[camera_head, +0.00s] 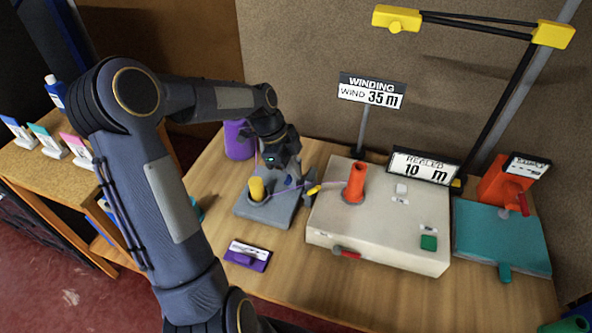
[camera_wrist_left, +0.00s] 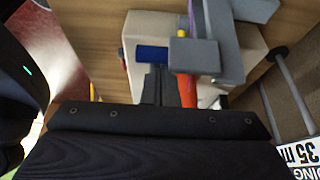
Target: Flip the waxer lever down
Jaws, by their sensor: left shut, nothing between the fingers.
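The waxer looks to be the grey unit (camera_head: 262,212) with a yellow post (camera_head: 257,189), on the table left of the cream winding machine. A small blue part (camera_head: 289,181), probably the lever's grip, shows under my left gripper (camera_head: 285,170). In the left wrist view a blue block (camera_wrist_left: 152,53) lies right at the tips of my left gripper (camera_wrist_left: 153,75), beside grey bars (camera_wrist_left: 225,45). My left gripper is shut and empty. Whether it touches the blue part, and the lever's exact angle, I cannot tell. My right gripper is out of view.
The cream machine (camera_head: 400,235) with an orange cone (camera_head: 355,184) stands close on the right. A purple spool (camera_head: 238,140) stands behind the waxer, and a purple-based label (camera_head: 247,256) in front. A thin thread runs from the waxer to the cone. A teal unit (camera_head: 505,240) is farther right.

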